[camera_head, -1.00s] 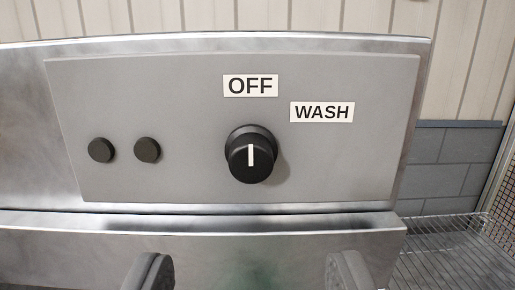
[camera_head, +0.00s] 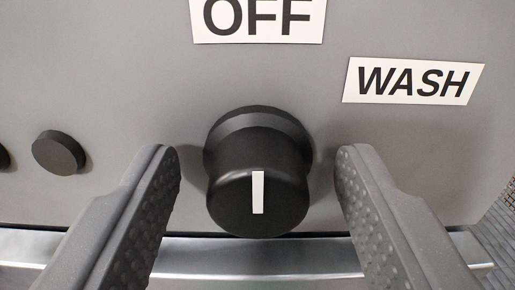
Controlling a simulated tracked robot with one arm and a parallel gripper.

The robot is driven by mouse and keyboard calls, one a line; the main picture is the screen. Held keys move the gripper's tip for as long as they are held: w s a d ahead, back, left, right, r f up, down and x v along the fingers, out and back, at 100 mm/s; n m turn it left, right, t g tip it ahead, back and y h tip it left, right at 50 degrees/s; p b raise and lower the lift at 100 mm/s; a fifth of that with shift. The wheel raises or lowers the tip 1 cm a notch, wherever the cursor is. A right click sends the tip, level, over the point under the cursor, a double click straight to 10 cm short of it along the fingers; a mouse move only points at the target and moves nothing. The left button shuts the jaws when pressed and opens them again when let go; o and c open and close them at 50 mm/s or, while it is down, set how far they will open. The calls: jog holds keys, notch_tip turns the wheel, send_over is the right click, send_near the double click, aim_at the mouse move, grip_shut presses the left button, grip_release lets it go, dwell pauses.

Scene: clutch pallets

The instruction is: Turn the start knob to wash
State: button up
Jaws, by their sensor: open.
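The black start knob (camera_head: 257,180) sticks out of the grey panel in the middle of the view. Its white pointer line stands upright, toward the OFF label (camera_head: 257,18), which is cut by the top edge. The WASH label (camera_head: 413,81) is up and to the right of the knob. My gripper (camera_head: 253,165) is open, with one dark ridged finger on each side of the knob. A gap shows between each finger and the knob, so neither appears to touch it.
A small round black button (camera_head: 58,152) is left of my left finger, and part of another shows at the left edge. A shiny metal ledge (camera_head: 255,257) runs below the panel. A wire mesh is at the far right edge.

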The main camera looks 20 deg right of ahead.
jog(key=shift+w, duration=0.1)
jog(key=c, duration=0.8)
jog(key=shift+f+m+b, duration=0.15)
jog(key=shift+m+b, duration=0.25)
jog(key=shift+f+m+b, duration=0.15)
jog(key=shift+m+b, duration=0.4)
jog(key=shift+m, duration=0.05)
jog(key=shift+m+b, duration=0.55)
jog(key=shift+m, duration=0.35)
jog(key=m+b, duration=0.1)
jog(key=m, duration=0.2)
jog(key=shift+m, duration=0.3)
jog(key=m+b, duration=0.1)
jog(key=m, duration=0.3)
jog(key=shift+d, duration=0.1)
jog(key=shift+m+b, duration=0.3)
jog(key=shift+m, duration=0.1)
